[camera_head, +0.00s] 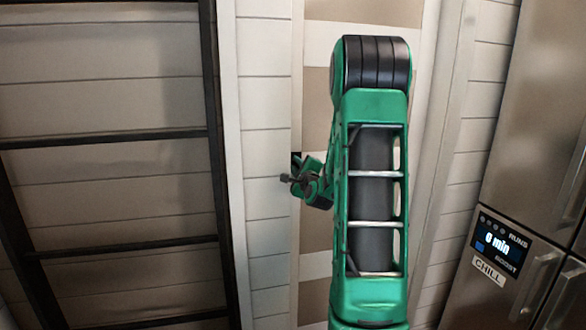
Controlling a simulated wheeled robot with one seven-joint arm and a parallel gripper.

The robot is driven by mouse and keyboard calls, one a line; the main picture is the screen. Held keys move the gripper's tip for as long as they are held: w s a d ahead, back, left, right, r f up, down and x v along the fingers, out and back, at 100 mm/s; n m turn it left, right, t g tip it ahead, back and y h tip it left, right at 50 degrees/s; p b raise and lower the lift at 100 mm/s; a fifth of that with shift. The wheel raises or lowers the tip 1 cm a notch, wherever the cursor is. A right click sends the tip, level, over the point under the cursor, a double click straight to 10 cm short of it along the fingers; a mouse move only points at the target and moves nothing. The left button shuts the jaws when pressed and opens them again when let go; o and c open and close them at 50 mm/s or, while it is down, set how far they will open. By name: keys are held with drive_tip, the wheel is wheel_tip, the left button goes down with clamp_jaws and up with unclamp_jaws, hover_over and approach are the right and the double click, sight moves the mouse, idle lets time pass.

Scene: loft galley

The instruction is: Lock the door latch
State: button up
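A door with white and tan bands (316,95) stands upright straight ahead, partly covered by my green arm. At its left edge, a small dark piece (296,157) shows beside my arm's end; it may be part of the latch, but it is too small to tell. My gripper (290,179) is at this edge, close to the dark piece. I cannot tell whether they touch. The gripper is small and dark here, and its fingers cannot be made out as open or shut. The rest of the latch is not clearly visible.
A black ladder-like frame (214,130) stands on the left against white plank walls (265,110). A steel fridge (535,130) with a lit display (497,243) and handles stands close on the right. A pale door frame (440,150) runs upright between the door and the fridge.

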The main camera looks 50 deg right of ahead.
clamp_jaws()
drive_tip(key=shift+n, duration=0.3)
drive_tip(key=n, duration=0.5)
drive_tip(key=shift+f, duration=0.1)
unclamp_jaws()
